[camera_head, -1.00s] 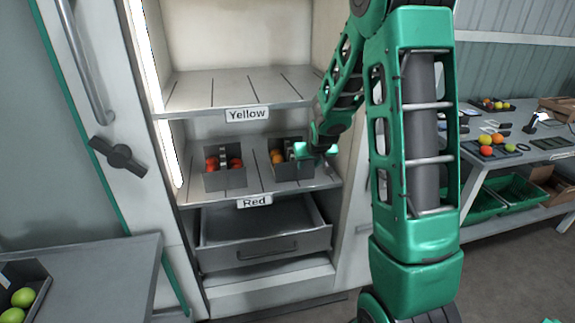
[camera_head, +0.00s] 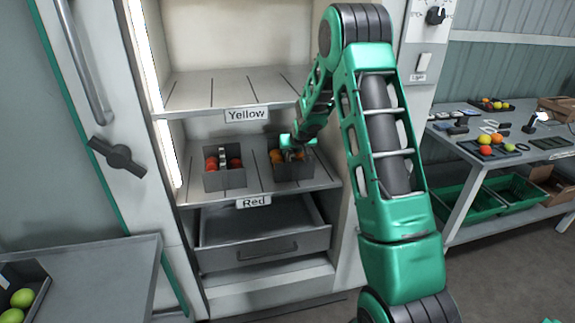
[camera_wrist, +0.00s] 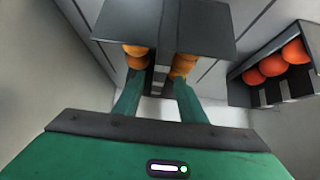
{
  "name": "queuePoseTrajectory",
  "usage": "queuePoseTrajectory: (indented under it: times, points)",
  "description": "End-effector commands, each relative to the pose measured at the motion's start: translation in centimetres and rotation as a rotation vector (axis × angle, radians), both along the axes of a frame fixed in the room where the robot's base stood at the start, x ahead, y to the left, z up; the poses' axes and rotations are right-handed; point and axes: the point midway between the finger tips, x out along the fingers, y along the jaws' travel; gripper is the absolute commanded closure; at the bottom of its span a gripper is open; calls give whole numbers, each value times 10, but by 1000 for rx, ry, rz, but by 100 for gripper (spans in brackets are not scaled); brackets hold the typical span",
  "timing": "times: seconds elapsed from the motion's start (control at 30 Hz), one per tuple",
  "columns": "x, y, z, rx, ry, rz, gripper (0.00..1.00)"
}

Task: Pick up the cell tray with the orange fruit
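The cell tray with the orange fruit (camera_head: 293,173) is a dark grey tray on the right of the shelf labelled Red. In the wrist view this tray (camera_wrist: 170,28) is straight ahead, with orange fruit on both sides of its grey central handle (camera_wrist: 161,72). My gripper (camera_head: 293,147) is at the tray, partly covering it in the head view. In the wrist view the green fingers of my gripper (camera_wrist: 160,92) are spread apart, one on each side of the handle. No clear contact shows.
A second dark tray with red fruit (camera_head: 225,180) stands to the left on the same shelf; in the wrist view this tray (camera_wrist: 312,42) is at the right. The Yellow shelf (camera_head: 235,88) above is empty. An open drawer (camera_head: 262,243) sits below. Cabinet walls flank the shelves.

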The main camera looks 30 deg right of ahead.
Motion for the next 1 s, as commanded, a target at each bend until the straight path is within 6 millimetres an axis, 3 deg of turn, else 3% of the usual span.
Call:
queuePoseTrajectory:
  times: [0.23, 0.6, 0.9, 0.93, 1.0]
  points:
    - [15, -5, 0, 0, 0, 0, 62]
    - [45, -15, -33, 0, 1, 0, 62]
    - [48, -15, -35, 0, 0, 0, 62]
    - [48, -15, -35, 0, 0, 0, 65]
    - [48, -15, -35, 0, 0, 0, 82]
